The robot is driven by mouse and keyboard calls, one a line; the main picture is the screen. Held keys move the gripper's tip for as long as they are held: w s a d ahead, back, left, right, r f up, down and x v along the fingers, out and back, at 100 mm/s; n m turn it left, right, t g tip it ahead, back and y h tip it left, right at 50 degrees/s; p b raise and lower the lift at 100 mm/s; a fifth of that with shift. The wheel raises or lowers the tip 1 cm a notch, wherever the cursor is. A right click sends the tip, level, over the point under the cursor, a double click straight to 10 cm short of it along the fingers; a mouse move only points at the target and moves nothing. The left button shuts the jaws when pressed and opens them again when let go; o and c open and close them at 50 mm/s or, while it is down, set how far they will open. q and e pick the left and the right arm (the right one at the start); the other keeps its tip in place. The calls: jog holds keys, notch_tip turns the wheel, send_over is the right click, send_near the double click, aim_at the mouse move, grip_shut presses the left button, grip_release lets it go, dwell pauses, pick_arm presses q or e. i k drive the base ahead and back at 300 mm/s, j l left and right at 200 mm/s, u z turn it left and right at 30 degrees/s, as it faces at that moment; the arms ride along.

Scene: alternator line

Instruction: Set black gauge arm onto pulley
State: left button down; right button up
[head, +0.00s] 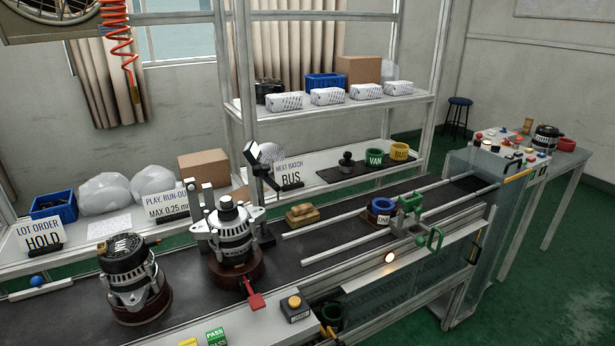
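The black gauge arm (265,173) stands on a dark post behind and right of the middle alternator (234,236). It is tilted, with a pale-faced head at its upper left end and a dark piece at its lower right end. The pulley (228,212) is the dark part on top of that alternator, which sits upright on a brown round base beside grey uprights. The gauge arm appears apart from the pulley, up and to its right. Neither of my grippers shows in the head view.
A second alternator (128,271) stands at left. A red handle (253,298) projects in front of the middle one. A button box (295,308) is at the bench front. A tan block (302,215), rails and a green clamp (411,209) lie right. Dark bench surface between is clear.

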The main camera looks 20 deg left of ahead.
aim_at(252, 152)
jog(key=i+l, duration=0.3)
jog(key=l, duration=0.2)
jog(key=i+l, duration=0.35)
jog(key=l+z, duration=0.05)
jog(key=l, duration=0.05)
